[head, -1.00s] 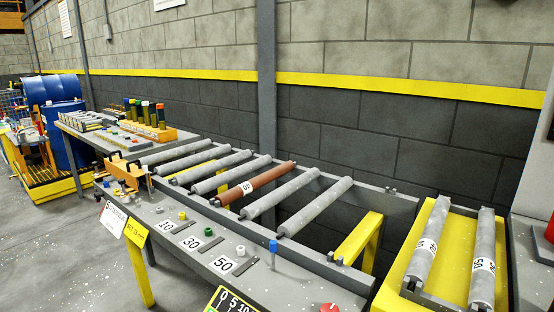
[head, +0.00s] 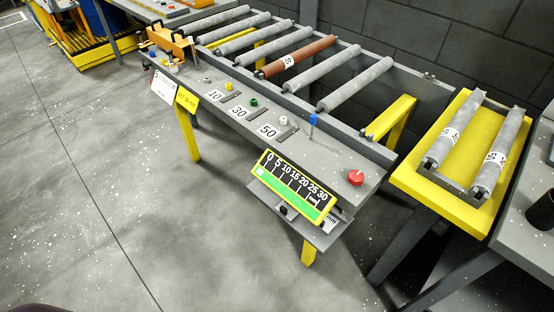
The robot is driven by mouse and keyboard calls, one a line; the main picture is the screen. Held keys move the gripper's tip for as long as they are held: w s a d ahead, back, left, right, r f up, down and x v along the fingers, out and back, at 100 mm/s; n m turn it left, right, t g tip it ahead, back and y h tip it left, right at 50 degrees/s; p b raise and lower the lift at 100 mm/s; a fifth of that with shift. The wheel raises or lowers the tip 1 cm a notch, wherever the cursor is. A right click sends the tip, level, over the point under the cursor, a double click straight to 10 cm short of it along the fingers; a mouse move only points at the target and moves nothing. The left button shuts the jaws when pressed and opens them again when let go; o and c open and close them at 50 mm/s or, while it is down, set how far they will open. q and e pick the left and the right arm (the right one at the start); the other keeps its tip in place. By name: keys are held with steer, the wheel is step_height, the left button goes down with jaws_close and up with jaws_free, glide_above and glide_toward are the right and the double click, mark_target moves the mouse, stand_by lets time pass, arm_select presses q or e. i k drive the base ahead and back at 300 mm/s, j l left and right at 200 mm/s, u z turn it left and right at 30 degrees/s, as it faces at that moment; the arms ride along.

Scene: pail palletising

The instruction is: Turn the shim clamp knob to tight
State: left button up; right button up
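A red round knob (head: 356,177) sits on the right end of the grey conveyor side plate (head: 330,160). A blue-topped upright pin (head: 312,119) stands to its left. Small yellow (head: 228,86), green (head: 253,101) and white (head: 283,120) knobs sit farther left, near labels 10, 30 and 50. I cannot tell which of these is the shim clamp knob, and no tight mark is legible. A black and green scale panel (head: 292,187) marked 0 to 30 hangs on the front below the red knob. Neither gripper is in view.
Grey rollers and one brown roller (head: 297,57) span the conveyor. A yellow stand (head: 438,202) with two grey rollers is at the right, beside a grey table (head: 530,215). An orange fixture (head: 172,40) is at the left end. The floor in front (head: 130,220) is open.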

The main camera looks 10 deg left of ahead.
mark_target(355, 177)
steer(key=k+j+z, duration=0.25)
steer(key=k+j, duration=0.65)
steer(key=k+l, duration=0.05)
steer(key=k, duration=0.05)
